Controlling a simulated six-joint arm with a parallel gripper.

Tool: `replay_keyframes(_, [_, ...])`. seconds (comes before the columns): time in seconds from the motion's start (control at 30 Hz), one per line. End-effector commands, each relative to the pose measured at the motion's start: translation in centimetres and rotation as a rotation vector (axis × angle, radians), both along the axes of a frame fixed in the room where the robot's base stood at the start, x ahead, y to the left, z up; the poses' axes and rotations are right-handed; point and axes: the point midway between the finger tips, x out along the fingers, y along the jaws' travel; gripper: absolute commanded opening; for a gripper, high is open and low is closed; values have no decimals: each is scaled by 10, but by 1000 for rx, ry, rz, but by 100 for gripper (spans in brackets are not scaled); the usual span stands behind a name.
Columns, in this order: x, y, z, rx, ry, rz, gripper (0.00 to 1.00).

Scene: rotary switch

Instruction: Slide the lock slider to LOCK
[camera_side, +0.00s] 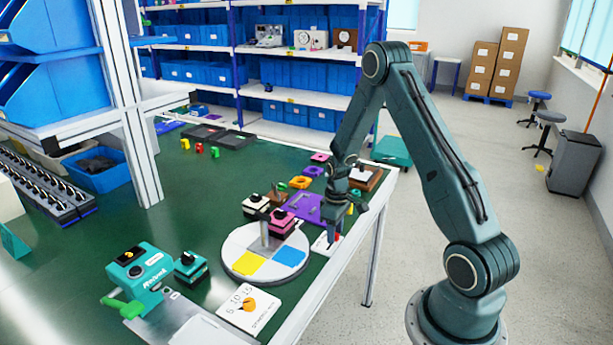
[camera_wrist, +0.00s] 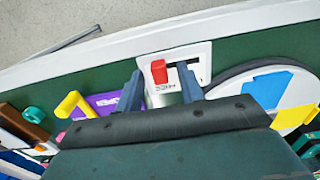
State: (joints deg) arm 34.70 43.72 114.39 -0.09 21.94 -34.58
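In the wrist view the lock slider's red knob (camera_wrist: 159,72) stands on a white plate (camera_wrist: 205,50), at the left end of a dark slot. Small dark lettering by the knob is too small to read. My gripper (camera_wrist: 160,68) is open, with one finger on each side of the knob and a visible space to each. In the side view my gripper (camera_side: 338,228) points down over the white plate (camera_side: 318,246) near the table's edge. It hides part of the plate there. I cannot tell how high the fingertips are above the plate.
A white round disc (camera_side: 237,267) with yellow and blue patches lies beside the plate. A purple board (camera_side: 300,205) and a yellow handle (camera_wrist: 72,104) are on the other side. A teal device (camera_side: 140,280) stands farther left. The table's white edge (camera_wrist: 100,50) is close by.

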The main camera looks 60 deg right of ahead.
Motion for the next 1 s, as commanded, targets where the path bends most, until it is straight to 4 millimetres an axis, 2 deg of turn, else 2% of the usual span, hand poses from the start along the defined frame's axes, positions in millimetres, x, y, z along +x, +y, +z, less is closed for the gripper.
replay_keyframes(0.1, [0,0,0,0,0,0,38])
replay_keyframes(0.13, [0,0,0,0,0,0,34])
replay_keyframes(0.3, [0,0,0,0,0,0,1])
replay_keyframes(0.57, [0,2,0,0,0,1,0])
replay_keyframes(0.9, [1,41,0,-1,-1,5,0])
replay_keyframes(1.0, [1,45,0,-1,-1,4,0])
